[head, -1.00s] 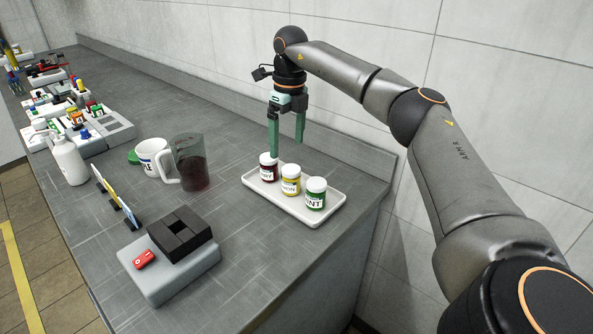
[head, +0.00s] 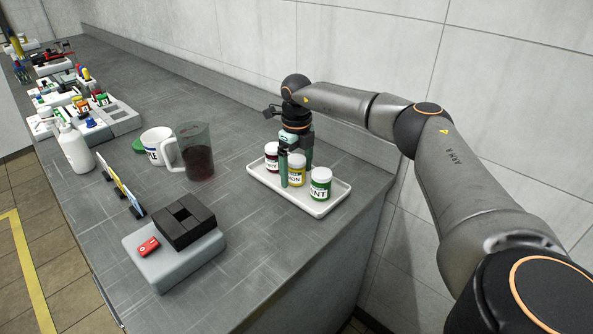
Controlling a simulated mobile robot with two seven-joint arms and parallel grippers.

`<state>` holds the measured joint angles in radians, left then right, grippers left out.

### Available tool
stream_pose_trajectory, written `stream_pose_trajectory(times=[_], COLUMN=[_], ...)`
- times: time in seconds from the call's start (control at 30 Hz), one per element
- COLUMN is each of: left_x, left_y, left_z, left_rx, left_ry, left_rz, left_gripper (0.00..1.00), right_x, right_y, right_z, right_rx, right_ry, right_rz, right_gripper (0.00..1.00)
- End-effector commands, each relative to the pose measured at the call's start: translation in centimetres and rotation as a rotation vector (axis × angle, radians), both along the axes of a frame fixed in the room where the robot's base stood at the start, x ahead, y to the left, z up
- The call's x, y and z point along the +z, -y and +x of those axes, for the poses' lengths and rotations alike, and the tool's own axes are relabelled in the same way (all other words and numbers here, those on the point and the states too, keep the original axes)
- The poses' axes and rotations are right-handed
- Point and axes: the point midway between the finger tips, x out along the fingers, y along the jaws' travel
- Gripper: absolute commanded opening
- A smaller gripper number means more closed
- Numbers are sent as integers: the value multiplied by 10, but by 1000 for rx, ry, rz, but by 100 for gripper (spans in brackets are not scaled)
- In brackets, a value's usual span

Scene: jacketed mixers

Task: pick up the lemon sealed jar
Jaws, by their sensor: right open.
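The lemon jar (head: 296,172) is yellow with a white lid and a label of which "ON" shows. It stands upright in the white tray (head: 320,208), between a dark red jar (head: 271,157) and a green jar (head: 320,184). My right gripper (head: 295,172) is open and low over the tray. One green finger stands in front, between the red and lemon jars, and covers part of the lemon jar's left side. The other finger is behind the lemon jar. I cannot tell whether either finger touches it. My left gripper is not in view.
A glass jug of dark liquid (head: 196,152), a white mug (head: 156,146) and a white bottle (head: 74,149) stand left of the tray. A grey block with a black holder (head: 183,222) is at the front. The wall is close behind the tray.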

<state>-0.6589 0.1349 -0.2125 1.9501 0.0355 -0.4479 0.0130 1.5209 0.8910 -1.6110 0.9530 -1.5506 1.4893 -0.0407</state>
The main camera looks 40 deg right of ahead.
Motion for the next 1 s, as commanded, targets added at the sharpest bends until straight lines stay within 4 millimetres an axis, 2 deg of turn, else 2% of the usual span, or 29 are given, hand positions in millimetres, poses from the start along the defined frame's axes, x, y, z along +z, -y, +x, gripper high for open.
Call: stream_pose_trajectory(times=[0.27,1.0], left_x=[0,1], left_y=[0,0], left_z=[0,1], left_rx=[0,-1], left_ry=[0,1], left_rz=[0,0], left_gripper=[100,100], right_x=[-3,-3], right_y=[0,0], right_z=[0,0], right_rx=[0,1], right_ry=[1,1], right_rz=[0,0], right_gripper=[95,12])
